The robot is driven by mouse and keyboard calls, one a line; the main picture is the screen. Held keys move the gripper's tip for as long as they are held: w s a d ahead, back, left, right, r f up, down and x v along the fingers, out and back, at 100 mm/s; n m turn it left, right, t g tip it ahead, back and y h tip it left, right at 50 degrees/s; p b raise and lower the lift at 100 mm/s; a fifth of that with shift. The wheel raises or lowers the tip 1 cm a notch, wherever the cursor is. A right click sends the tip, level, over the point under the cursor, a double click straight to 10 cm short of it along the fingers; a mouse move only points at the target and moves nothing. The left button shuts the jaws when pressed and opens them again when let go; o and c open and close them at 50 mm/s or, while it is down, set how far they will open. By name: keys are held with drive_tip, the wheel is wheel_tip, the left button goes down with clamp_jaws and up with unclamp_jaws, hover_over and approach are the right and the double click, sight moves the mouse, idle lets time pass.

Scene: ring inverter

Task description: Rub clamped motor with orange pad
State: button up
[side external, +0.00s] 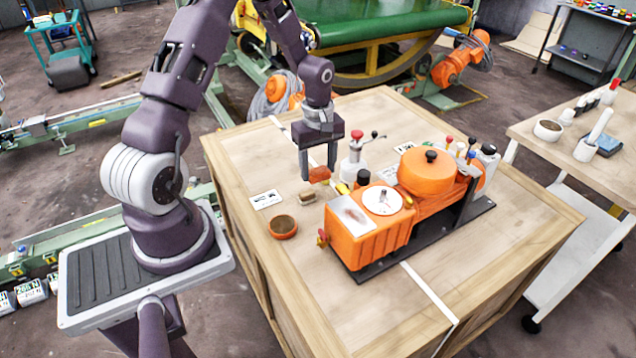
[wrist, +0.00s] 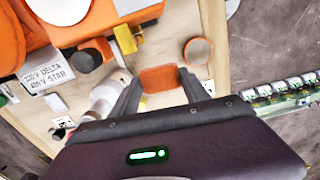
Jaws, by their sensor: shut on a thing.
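My gripper (side external: 319,172) is shut on the orange pad (side external: 320,174) and holds it above the wooden table, left of the motor. In the wrist view the pad (wrist: 158,78) sits between the two dark fingers. The orange motor assembly (side external: 368,238) lies on a black base plate at the table's middle right, with a round orange cover (side external: 428,172) and a white disc (side external: 383,200) on top. Part of its orange body (wrist: 95,20) shows at upper left in the wrist view. The pad and motor are apart. How the motor is clamped cannot be made out.
A small orange bowl (side external: 283,228) and a brown block (side external: 308,198) stand left of the motor. The table's (side external: 240,165) left part is mostly clear.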

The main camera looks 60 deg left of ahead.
wheel_tip(320, 180, up, 15)
drive_tip(key=m, duration=0.9)
hover_over(346, 209)
wheel_tip(346, 209, down, 5)
drive_tip(key=shift+a+f, duration=0.1)
drive_tip(key=shift+f, duration=3.6)
drive_tip(key=shift+d+f, duration=0.45)
drive_tip(key=shift+d, duration=0.05)
drive_tip(key=shift+c, duration=0.5)
drive_tip(key=shift+w+d+f, duration=0.1)
drive_tip(key=shift+d, duration=2.95)
drive_tip(key=shift+a, duration=3.45)
drive_tip(key=shift+a+r, duration=0.15)
drive_tip(key=shift+r, duration=0.05)
wheel_tip(346, 209, up, 8)
drive_tip(key=shift+f, duration=0.2)
drive_tip(key=shift+f, duration=0.15)
